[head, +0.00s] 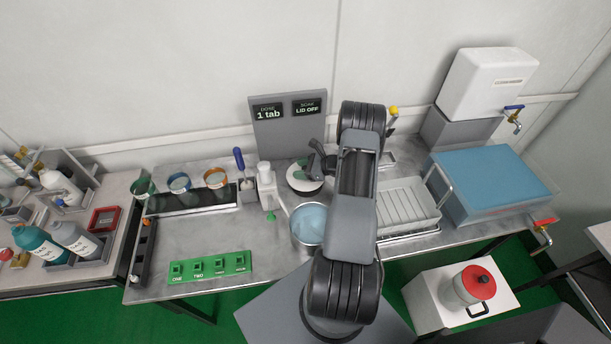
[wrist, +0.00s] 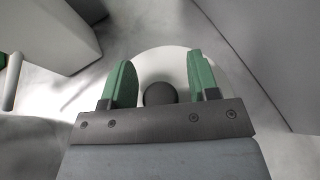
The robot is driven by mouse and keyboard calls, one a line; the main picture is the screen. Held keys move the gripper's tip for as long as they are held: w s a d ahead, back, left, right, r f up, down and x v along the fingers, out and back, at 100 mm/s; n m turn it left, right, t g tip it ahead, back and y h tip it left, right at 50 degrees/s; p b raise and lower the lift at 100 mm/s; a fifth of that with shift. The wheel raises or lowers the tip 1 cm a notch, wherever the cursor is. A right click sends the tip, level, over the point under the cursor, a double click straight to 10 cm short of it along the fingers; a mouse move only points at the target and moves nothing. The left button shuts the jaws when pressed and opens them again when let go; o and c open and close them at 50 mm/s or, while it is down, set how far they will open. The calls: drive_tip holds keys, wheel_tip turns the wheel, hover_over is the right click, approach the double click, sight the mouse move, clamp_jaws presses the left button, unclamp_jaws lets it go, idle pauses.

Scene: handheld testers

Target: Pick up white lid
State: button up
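The white lid (wrist: 160,60) is a round disc with a dark round knob, seen in the wrist view below my gripper (wrist: 160,82). The two green fingers are open, one on each side of the knob, with a visible gap to it on both sides. In the head view the lid (head: 306,187) lies on the grey bench, at the foot of the grey sign panel. My gripper (head: 301,170) is over it and hides part of it. How far the fingertips are above the lid is hard to tell.
A pot with blue contents (head: 309,223) stands just in front of the lid. A white bottle (head: 266,185) is close on the left, the sign panel (head: 286,128) behind. A drying rack (head: 408,205) is to the right. Bench space is bare at left of centre.

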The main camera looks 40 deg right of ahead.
drive_tip(key=c, duration=0.9)
drive_tip(key=shift+r, duration=0.1)
